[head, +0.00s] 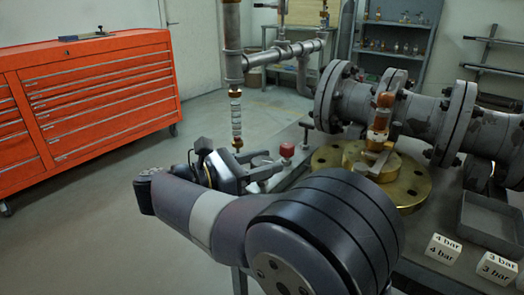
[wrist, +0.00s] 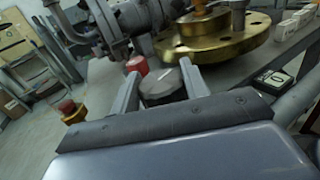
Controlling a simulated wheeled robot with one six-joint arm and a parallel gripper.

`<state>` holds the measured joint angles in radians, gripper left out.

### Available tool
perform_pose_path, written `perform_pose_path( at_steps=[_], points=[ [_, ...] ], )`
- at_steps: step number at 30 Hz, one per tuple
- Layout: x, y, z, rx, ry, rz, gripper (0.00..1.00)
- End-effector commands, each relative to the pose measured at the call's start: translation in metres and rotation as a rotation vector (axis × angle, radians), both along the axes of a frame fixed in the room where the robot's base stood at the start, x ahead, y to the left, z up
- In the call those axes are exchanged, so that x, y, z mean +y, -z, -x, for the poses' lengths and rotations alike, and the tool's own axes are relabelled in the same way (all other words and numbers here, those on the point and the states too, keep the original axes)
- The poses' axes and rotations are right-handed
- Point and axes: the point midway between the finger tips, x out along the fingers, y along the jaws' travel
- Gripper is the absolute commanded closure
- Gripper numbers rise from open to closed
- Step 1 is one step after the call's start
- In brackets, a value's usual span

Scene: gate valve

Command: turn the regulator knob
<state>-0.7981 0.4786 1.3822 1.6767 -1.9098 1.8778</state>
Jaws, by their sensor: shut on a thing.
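The regulator knob (wrist: 163,88) is a dark grey round knob with a pale line on its top face. In the wrist view it sits between the two fingers of my gripper (wrist: 161,84), which is shut on it, one finger on each side. In the head view my gripper (head: 262,172) reaches to the table's left edge. The grey knob top (head: 262,159) shows partly there, with the rest hidden behind my arm and gripper. A red cap (wrist: 138,65) stands just beyond the knob, and it also shows in the head view (head: 287,150).
A brass flange (wrist: 220,38) lies behind the knob. A flanged grey pipe (head: 400,110) runs across the table. White pressure blocks (head: 443,249) and a grey tray (head: 490,222) are at the right. A red tool cabinet (head: 90,95) stands left, with open floor between.

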Motion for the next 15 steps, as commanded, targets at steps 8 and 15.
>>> perform_pose_path(
  at_steps=[8, 15],
  points=[
    [-0.0005, -0.0085, -0.0004, 0.000, 0.062, 0.003, 0.80],
    [-0.0007, -0.0097, -0.0004, 0.000, 0.114, 0.003, 0.80]
  ],
)
